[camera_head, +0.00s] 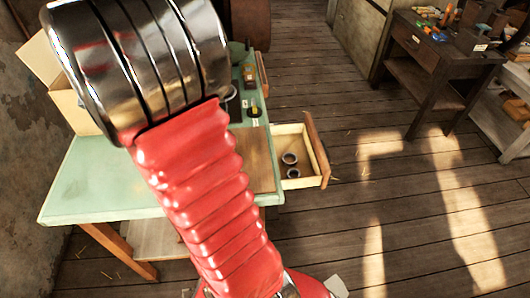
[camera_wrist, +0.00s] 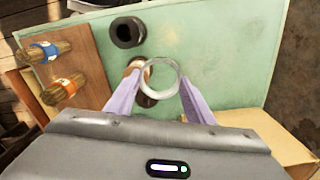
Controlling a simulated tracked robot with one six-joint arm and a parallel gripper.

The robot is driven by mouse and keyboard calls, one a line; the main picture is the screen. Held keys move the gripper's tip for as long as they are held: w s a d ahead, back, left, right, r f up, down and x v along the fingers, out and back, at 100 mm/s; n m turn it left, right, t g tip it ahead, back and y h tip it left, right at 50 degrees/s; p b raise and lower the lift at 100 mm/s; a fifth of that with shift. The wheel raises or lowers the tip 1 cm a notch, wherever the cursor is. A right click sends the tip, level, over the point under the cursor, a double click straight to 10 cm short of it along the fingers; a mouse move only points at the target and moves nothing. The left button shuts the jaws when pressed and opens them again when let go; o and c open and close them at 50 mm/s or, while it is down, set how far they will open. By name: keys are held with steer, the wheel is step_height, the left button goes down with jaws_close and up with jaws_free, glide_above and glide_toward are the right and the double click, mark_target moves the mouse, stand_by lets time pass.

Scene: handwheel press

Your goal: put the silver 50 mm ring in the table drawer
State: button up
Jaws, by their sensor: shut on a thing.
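In the wrist view the silver ring (camera_wrist: 149,67) sits between the two purple fingertips. My gripper (camera_wrist: 160,80) is shut on it from both sides, with the green table top beyond. In the head view my red and chrome arm fills the middle and hides the gripper and the ring. The table drawer (camera_head: 319,150) stands pulled open at the right side of the green table (camera_head: 85,190). Two small dark rings (camera_head: 290,158) lie inside it, with bare drawer floor around them.
In the wrist view a dark round part (camera_wrist: 127,32) and a brownish cylinder stand on the table behind the ring. Banded bundles (camera_wrist: 70,88) lie on a brown board. A cardboard box (camera_wrist: 270,130) is at right. A dark side table (camera_head: 425,60) stands across the floor.

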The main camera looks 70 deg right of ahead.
steer(key=w+a+f+n, duration=0.2)
steer(key=w+a+n, duration=0.2)
steer(key=a, duration=0.4)
steer(key=w+a+f+n, duration=0.1)
steer(key=w+a+n, duration=0.3)
steer(key=a+n, duration=0.2)
steer(key=w+a+f+n, duration=0.2)
steer(key=w+a+n, duration=0.3)
steer(key=a, duration=0.5)
steer(key=shift+f+n, duration=0.35)
steer(key=shift+n, duration=0.15)
steer(key=shift+a, duration=0.2)
